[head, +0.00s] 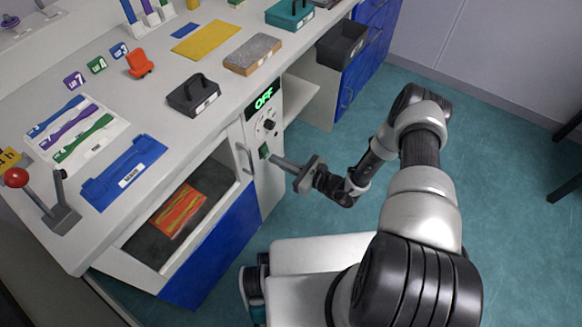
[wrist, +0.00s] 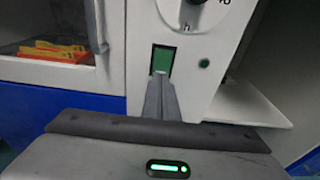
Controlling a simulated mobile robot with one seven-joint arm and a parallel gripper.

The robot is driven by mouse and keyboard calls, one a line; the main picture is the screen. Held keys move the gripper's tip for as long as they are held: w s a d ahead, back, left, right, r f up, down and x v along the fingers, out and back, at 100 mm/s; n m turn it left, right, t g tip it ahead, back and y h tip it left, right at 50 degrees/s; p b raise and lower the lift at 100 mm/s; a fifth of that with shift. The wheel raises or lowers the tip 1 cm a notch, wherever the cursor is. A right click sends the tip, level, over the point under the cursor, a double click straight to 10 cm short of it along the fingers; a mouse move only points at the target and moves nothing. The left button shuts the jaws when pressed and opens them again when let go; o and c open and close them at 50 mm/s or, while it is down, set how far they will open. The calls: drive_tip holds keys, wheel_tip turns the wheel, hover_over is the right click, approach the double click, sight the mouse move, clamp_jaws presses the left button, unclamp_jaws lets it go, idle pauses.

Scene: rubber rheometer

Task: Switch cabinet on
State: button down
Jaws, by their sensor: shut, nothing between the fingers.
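The cabinet's control panel (head: 262,130) has a display (head: 264,97) reading OFF in green letters. Below it is a round dial (head: 269,125), partly cut off at the top of the wrist view (wrist: 190,6). Lower down is a green rectangular switch (head: 264,150), also seen in the wrist view (wrist: 163,56). My gripper (head: 274,159) is shut and empty, pointing at the panel. In the wrist view its fingertips (wrist: 160,76) overlap the lower part of the switch. I cannot tell whether they touch it.
A small round green button (wrist: 204,63) sits right of the switch. An open shelf (head: 298,101) is to the right.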

drive_tip(key=shift+w+a, duration=0.4)
drive_tip(key=shift+a, duration=0.1)
drive_tip(key=shift+f, duration=0.1)
